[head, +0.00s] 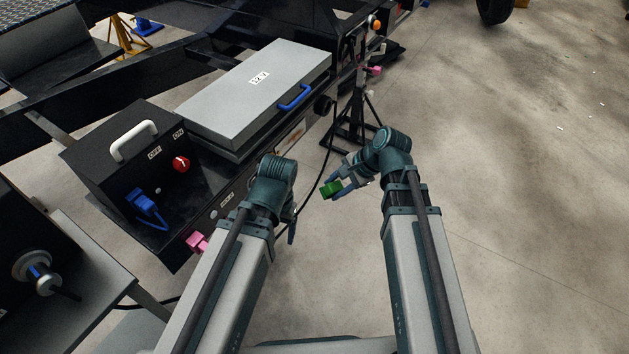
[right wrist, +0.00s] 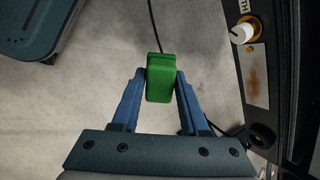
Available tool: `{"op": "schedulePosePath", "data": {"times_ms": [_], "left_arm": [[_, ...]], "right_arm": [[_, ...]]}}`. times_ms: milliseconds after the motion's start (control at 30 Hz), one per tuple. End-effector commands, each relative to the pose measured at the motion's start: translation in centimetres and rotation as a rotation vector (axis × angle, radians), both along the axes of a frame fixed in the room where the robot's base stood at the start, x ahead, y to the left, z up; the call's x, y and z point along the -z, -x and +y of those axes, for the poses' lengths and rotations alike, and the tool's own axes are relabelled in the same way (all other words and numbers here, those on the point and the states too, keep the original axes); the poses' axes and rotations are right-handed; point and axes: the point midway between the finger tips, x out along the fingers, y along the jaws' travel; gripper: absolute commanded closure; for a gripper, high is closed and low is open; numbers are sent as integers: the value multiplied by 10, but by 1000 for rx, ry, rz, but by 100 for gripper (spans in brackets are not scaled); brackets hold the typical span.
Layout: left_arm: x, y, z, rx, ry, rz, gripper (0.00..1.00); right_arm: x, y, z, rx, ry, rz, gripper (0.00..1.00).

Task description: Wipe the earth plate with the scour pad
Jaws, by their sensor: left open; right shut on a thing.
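The green scour pad (head: 331,189) is held between the fingers of my right gripper (head: 340,188), in mid-air in front of the trailer frame. In the right wrist view the pad (right wrist: 160,78) sits between the two blue fingertips (right wrist: 161,88). The earth plate (right wrist: 254,78) is a pale plate with a rusty brown smear, to the right of the pad and apart from it. In the head view the plate (head: 292,134) shows small on the frame's side, below the grey box. My left gripper (head: 290,222) is open and empty, partly hidden by its own wrist.
A grey lidded 12 V box (head: 250,85) with a blue handle lies on the frame. A black switch box (head: 135,160) with a red knob stands left of it. A white-capped knob (right wrist: 243,33) and a black round fitting (right wrist: 262,136) flank the plate. A black cable hangs nearby.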

Motion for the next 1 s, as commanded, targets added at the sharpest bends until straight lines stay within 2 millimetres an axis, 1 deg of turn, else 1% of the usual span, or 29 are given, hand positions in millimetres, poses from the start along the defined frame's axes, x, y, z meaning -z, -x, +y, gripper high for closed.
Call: {"op": "schedulePosePath", "data": {"times_ms": [33,200,267,300,500,600,733,833,1000], "left_arm": [[33,0,0,1,0,0,20],[85,0,0,3,-1,-1,20],[103,0,0,3,-1,-1,20],[115,0,0,4,0,-2,20],[173,-1,0,6,-1,-2,20],[196,-1,0,6,-1,-3,20],[218,-1,0,7,-2,-3,20],[228,-1,0,8,-2,-3,20],[233,-1,0,8,-2,-3,20]], "right_arm": [[24,-11,8,8,-70,-29,100],[35,-40,35,42,-321,-134,100],[37,-50,42,59,-404,-172,100],[38,-57,46,70,-457,-198,100],[43,-88,57,139,-687,-328,100],[45,-101,57,171,-771,-385,100],[47,-114,55,202,-845,-442,100],[47,-120,52,219,-880,-471,100],[45,-124,50,233,-905,-494,100]]}}
